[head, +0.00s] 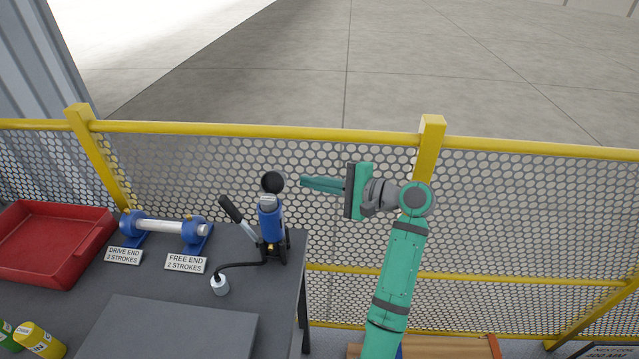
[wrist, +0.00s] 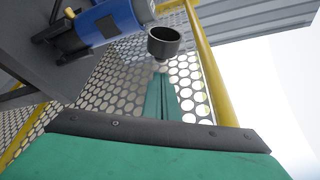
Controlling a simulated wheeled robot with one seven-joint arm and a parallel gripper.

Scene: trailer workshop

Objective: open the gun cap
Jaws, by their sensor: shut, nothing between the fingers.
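The gun (head: 270,220) is a blue cylinder with a black lever handle, standing upright near the right edge of the dark table. Its round black cap (head: 272,182) is at the top, and I cannot tell from the head view whether it is seated or tilted. In the wrist view the blue gun body (wrist: 105,22) lies across the upper left, with the black cup-like cap (wrist: 163,42) at its end. My gripper (head: 303,182) is shut and empty, its green fingers pointing left at cap height. The fingertips (wrist: 160,78) appear just short of the cap, apart from it.
A black hose runs from the gun to a small pale nozzle piece (head: 220,285) on the table (head: 285,320). A blue-ended roller (head: 165,227) with two labels and a red tray (head: 50,240) stand left. A yellow-railed mesh fence (head: 260,132) runs close behind the table and gun.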

